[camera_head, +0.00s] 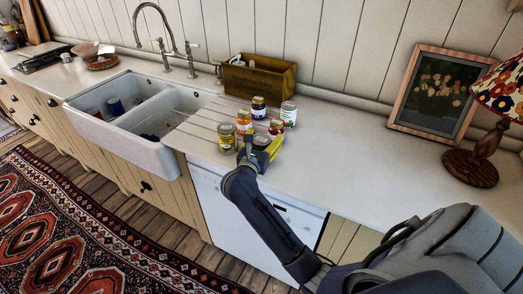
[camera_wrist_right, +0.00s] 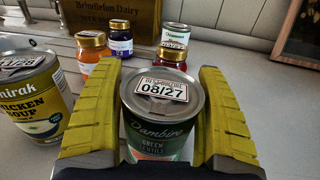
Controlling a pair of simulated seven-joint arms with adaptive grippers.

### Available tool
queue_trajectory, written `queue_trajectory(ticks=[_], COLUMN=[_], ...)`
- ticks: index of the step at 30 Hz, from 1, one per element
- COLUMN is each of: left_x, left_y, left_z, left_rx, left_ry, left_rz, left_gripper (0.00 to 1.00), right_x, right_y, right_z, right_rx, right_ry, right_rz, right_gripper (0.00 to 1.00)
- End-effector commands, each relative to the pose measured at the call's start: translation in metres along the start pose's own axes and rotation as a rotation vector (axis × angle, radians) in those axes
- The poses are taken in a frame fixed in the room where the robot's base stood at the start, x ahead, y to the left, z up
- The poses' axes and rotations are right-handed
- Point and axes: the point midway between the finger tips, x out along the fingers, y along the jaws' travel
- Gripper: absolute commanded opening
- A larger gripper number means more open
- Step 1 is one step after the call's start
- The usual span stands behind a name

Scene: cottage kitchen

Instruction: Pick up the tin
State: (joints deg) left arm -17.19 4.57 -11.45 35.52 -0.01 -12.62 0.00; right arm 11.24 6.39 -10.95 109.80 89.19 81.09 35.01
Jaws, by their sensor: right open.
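A dark green tin of green lentils (camera_wrist_right: 162,118) with a grey lid and a date label stands upright on the counter. My right gripper (camera_wrist_right: 165,85) is open, with one yellow finger on each side of this tin. I cannot tell whether either finger touches it. In the head view, my right gripper (camera_head: 262,147) is at the front of the group of jars and tins and partly hides the tin. A yellow chicken soup tin (camera_wrist_right: 36,100) stands just left of the left finger; it also shows in the head view (camera_head: 226,139). My left gripper is out of view.
Behind the tin stand an orange jar (camera_wrist_right: 92,52), a blue-labelled jar (camera_wrist_right: 119,44), a red jar (camera_wrist_right: 170,59) and a white-and-green tin (camera_wrist_right: 175,35). A wooden crate (camera_head: 258,79) is behind them, a sink (camera_head: 130,145) left. The counter right is clear up to a lamp (camera_head: 472,165).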

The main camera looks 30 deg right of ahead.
Motion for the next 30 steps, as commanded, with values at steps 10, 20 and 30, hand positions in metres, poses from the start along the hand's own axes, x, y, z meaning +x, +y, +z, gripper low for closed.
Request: queue_trajectory(ticks=[10,20,30], left_x=[0.0,0.0,0.0], left_y=[0.0002,0.0003,0.0002], left_z=[0.0003,0.0003,0.0002], left_rx=[0.0,0.0,0.0], left_ry=[0.0,0.0,0.0], left_rz=[0.0,0.0,0.0], left_gripper=[0.44,0.44,0.44], right_x=[0.0005,0.0003,0.0002], right_y=[-0.0001,-0.0001,0.0], right_z=[0.0,-0.0001,-0.0003], right_rx=[0.0,0.0,0.0], right_ry=[0.0,0.0,0.0], right_rz=[0.0,0.0,0.0], right_gripper=[0.62,0.24,0.0])
